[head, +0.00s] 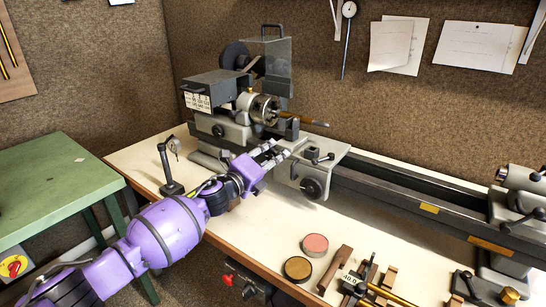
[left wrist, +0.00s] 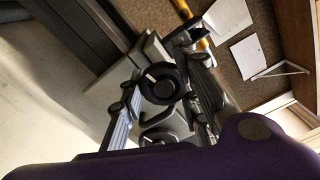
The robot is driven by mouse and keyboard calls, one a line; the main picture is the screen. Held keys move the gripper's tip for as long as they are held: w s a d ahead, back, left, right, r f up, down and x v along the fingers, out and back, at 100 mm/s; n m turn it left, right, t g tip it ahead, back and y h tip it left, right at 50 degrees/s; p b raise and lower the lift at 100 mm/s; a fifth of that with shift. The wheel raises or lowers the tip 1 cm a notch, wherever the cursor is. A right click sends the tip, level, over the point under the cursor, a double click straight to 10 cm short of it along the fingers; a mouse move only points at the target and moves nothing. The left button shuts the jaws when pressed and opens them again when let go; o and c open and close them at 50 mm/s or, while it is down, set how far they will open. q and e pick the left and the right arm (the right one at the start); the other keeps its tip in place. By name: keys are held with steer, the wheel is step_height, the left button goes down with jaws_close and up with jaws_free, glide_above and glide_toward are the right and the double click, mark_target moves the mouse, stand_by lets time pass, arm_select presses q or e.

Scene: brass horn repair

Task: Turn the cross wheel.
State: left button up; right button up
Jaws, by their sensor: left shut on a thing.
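The cross wheel (left wrist: 160,83) is a black ring with a white mark. In the left wrist view it sits between the two fingers of my left gripper (left wrist: 163,90), which is shut on it. In the head view my left gripper (head: 282,152) reaches in from the left to the front of the lathe carriage, and its fingers hide the wheel there. A separate dark handwheel (head: 312,188) is on the carriage's front, right of and below my gripper. My right gripper is out of view.
The lathe headstock (head: 215,92) stands behind my left gripper, with a brass piece (head: 312,123) projecting from the chuck. A small stand (head: 170,165) is close left of my arm. Two round tins (head: 298,268) and wooden blocks are in front. The bed (head: 400,190) extends right to the tailstock (head: 515,200).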

arm_select(q)
steer(key=shift+a+f+m, duration=0.3)
steer(key=shift+f+m, duration=0.1)
steer(key=shift+f, duration=0.15)
steer(key=o, duration=1.1)
steer(key=shift+w+r, duration=0.1)
steer(key=shift+r, duration=0.2)
steer(key=v, duration=1.2)
